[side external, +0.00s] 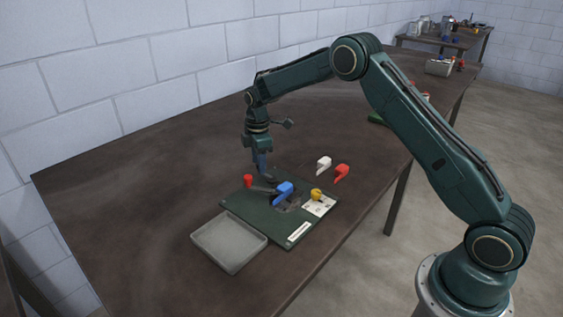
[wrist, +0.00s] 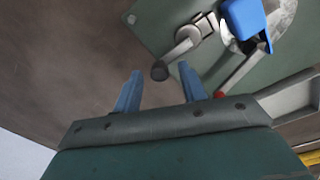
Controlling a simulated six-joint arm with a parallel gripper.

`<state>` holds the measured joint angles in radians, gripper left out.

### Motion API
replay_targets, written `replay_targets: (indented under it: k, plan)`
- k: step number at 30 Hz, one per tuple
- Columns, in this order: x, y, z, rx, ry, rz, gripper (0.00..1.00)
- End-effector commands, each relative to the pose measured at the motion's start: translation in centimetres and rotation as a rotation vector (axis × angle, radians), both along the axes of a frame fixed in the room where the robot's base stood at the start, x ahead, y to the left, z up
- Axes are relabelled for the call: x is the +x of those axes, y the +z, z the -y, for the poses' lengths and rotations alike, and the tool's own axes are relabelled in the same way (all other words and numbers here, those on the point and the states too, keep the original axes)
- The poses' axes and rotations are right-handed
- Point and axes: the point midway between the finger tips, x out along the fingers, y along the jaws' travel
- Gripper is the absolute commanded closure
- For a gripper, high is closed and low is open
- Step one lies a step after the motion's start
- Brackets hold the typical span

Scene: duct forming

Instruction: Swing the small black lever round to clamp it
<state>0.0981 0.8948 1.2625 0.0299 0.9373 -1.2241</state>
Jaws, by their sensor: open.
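In the side view my gripper (side external: 263,170) points down at the board's far edge, and the small lever is hard to make out. A blue part (side external: 284,188) sits on the board.
A longer lever with a red knob (side external: 248,180) stands left of the blue part. A yellow knob (side external: 316,194) sits beside a white card. White (side external: 324,163) and red (side external: 342,172) pieces lie behind the board. A grey tray (side external: 229,243) is in front. The table's left is clear.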

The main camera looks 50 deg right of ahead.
Motion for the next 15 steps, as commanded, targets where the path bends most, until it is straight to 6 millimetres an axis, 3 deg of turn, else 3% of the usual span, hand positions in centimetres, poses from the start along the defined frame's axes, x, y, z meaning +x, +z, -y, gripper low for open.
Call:
replay_targets:
  k: [7,13,15]
  plan:
    - [-0.01,-0.07,-0.01,0.0,0.0,-0.001,0.59]
    - [-0.02,-0.05,-0.01,0.0,0.0,-0.001,0.98]
    - [-0.02,-0.05,-0.01,0.0,0.0,-0.001,1.0]
